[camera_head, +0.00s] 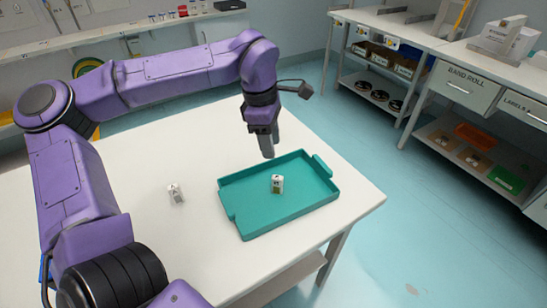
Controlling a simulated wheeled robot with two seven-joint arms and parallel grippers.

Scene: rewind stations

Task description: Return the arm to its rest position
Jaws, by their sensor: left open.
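My left arm (150,80) is purple; it comes in from the left and arches over the white table. Its gripper (268,151) points down over the far edge of the teal tray, open, with nothing seen between the fingers. The fingers overlap from this angle, so the gap is hard to see. My right gripper is not in view.
Another small white and grey item (175,193) is on the white table (180,245), left of the tray. A shelf (110,38) runs along the back wall. Workbenches with drawers (463,86) and lower shelves stand at the right, across clear blue floor (400,215).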

